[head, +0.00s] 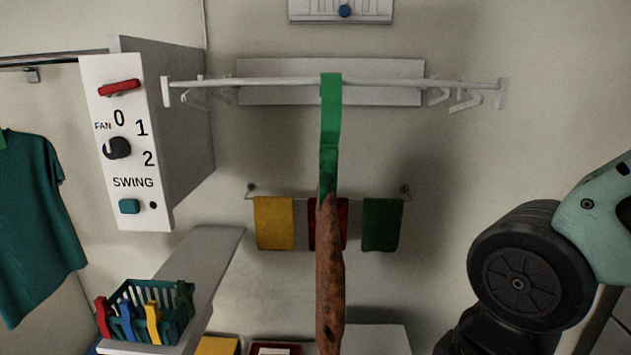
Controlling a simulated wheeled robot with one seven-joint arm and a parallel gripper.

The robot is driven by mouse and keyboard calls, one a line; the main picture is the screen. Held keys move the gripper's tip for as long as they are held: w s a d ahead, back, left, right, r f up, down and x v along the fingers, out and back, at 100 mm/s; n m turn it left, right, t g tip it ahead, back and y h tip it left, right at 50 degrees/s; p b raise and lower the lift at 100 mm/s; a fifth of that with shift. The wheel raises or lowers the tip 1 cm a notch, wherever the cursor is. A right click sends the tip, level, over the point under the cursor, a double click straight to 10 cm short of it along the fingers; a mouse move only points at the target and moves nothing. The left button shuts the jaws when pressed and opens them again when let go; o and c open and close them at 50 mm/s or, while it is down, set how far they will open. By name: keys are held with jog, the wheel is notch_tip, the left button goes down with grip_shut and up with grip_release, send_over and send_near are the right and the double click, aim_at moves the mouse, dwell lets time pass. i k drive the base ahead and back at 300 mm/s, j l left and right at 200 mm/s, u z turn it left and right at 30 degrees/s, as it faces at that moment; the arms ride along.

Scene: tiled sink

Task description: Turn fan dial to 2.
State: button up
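The fan dial (117,148) is a round black knob on the white front of a grey control box (135,185), at the upper left of the head view. The label FAN stands to its left, with 0, 1 and 2 curving from above it round to its right. A pale mark shows on the knob's left side. The picture is too small to tell for sure which number it points to. My gripper is not in view. Only dark and pale green links of my arm show at the right edge, well away from the box.
A red handle (119,88) and a teal SWING button (129,207) share the panel. A white rail (400,82) carries a hanging green strap and brown item (329,260). A peg basket (150,320) stands on a shelf below. A teal shirt (35,220) hangs left.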

aim_at(117, 147)
jog(key=u, duration=1.3)
